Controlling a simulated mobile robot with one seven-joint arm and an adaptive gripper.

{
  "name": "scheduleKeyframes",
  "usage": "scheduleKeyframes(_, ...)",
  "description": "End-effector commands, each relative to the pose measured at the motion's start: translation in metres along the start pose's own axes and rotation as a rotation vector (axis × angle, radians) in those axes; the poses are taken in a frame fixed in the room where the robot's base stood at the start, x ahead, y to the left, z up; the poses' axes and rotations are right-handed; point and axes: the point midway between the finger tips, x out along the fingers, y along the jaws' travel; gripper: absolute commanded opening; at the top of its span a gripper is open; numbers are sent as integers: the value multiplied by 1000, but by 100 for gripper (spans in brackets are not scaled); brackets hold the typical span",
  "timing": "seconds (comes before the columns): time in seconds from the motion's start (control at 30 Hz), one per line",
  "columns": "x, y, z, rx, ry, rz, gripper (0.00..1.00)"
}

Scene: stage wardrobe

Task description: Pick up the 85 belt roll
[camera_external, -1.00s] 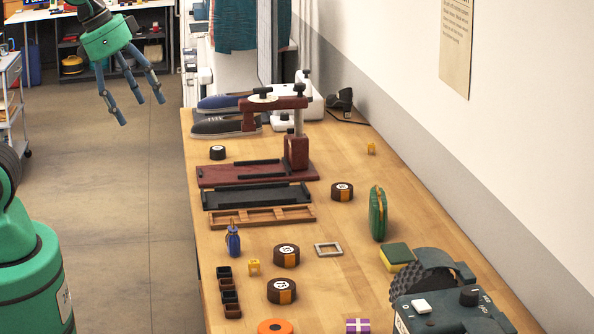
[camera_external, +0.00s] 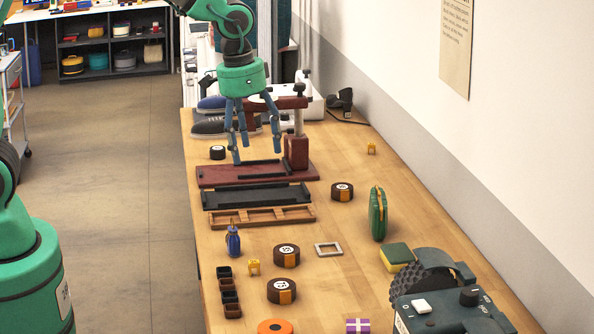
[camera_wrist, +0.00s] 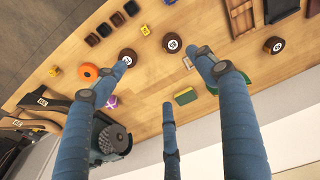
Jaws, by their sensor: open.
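Three brown rolls with orange bands and round white number labels lie flat on the bench in the external view: a near roll (camera_external: 281,292), a middle roll (camera_external: 286,256) and a far roll (camera_external: 342,192). Their numbers are too small to read surely, so I cannot tell which is the 85 belt roll. Brown rolls also show in the wrist view, one at centre (camera_wrist: 172,43) and one at right (camera_wrist: 274,45). My gripper (camera_external: 254,150) is open and empty, fingers pointing down, above the dark red press and left of the far roll.
The dark red press (camera_external: 210,175) with its upright post stands below and beside my fingers. Nearer lie a black tray (camera_external: 257,196), a wooden tray (camera_external: 262,222), a blue bottle (camera_external: 233,240) and a grey square frame (camera_external: 328,250). A green oval case (camera_external: 378,213) stands right.

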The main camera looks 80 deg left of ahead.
Motion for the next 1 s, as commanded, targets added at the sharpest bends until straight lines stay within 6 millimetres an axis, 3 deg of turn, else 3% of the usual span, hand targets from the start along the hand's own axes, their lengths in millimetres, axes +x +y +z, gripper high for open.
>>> scheduleKeyframes(0.03,17,-2,-9,-8,-19,-2,71)
scheduleKeyframes(0.3,96,-10,-46,-46,-91,-12,71)
scheduleKeyframes(0.5,139,-14,-60,-65,-125,-17,71)
scheduleKeyframes(0.67,153,-16,-63,-71,-136,-19,71)
scheduleKeyframes(1.0,154,-16,-63,-72,-136,-19,71)
